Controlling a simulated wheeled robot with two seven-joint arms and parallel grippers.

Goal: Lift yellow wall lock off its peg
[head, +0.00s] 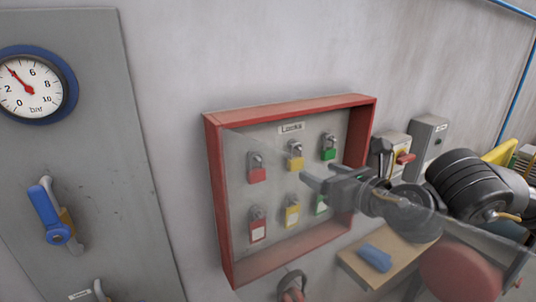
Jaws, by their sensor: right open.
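A red-framed lock box (216,190) hangs on the wall, with padlocks on pegs in two rows on its grey back. One yellow lock (295,163) hangs in the upper row, between a red lock (257,174) and a green lock (328,153). My right gripper (318,175) reaches in from the right, open and empty. Its fingers point left, just below and right of the upper yellow lock, with no clear contact. It partly hides the lower green lock (321,204). My left gripper is out of view.
A clear panel seems to lie across the box's front and lower right. A small shelf (352,270) with a blue item (375,257) sits below right. A grey gauge cabinet (100,150) stands left.

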